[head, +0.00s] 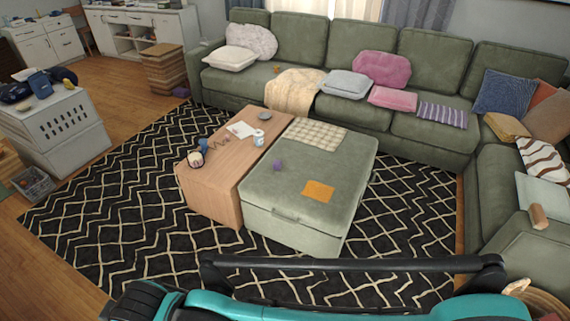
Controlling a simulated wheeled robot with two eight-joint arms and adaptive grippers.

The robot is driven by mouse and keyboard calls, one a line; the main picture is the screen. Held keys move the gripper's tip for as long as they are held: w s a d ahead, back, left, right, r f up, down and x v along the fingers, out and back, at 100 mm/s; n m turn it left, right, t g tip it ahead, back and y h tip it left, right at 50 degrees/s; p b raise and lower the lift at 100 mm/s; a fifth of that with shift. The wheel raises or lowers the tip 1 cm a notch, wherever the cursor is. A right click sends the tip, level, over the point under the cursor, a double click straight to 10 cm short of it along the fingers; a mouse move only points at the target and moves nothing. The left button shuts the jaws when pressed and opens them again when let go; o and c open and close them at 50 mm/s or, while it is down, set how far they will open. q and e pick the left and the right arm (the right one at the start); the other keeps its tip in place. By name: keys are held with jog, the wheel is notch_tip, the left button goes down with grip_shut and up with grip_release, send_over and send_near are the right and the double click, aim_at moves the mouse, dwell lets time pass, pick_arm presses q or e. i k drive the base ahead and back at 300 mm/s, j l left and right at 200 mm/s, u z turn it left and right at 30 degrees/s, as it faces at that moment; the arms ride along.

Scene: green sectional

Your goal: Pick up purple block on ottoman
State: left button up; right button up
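A small purple block (277,165) sits on the green ottoman (340,172), left of the ottoman's middle and near the wooden table section. An orange cloth square (319,191) lies to its right and nearer to me, and a checkered cloth (314,135) lies farther back. Teal and black parts of my own body cross the bottom of the head view. I cannot make out either gripper's fingertips, and nothing of mine touches the block.
A wooden table (225,160) with a mug, papers and small items adjoins the ottoman's left side. A green sectional sofa (410,125) wraps behind and right. A grey crate-like cabinet (55,130) stands left. Patterned rug (120,220) is clear in front and left.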

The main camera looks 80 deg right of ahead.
aim_at(277, 165)
jog(key=z, duration=0.4)
jog(key=l+z, duration=0.1)
jog(key=z, duration=0.35)
jog(key=l+z, duration=0.1)
jog(key=z, duration=0.75)
jog(key=l+z, duration=0.15)
jog(key=z, duration=0.25)
jog(key=l+z, duration=0.1)
jog(key=z, duration=0.3)
jog(key=i+z, duration=0.3)
jog(key=i, duration=0.3)
jog(key=i+j+z, duration=0.1)
jog(key=i+z, duration=0.2)
jog(key=i, duration=0.3)
jog(key=i+j+z, duration=0.25)
jog(key=i, duration=0.35)
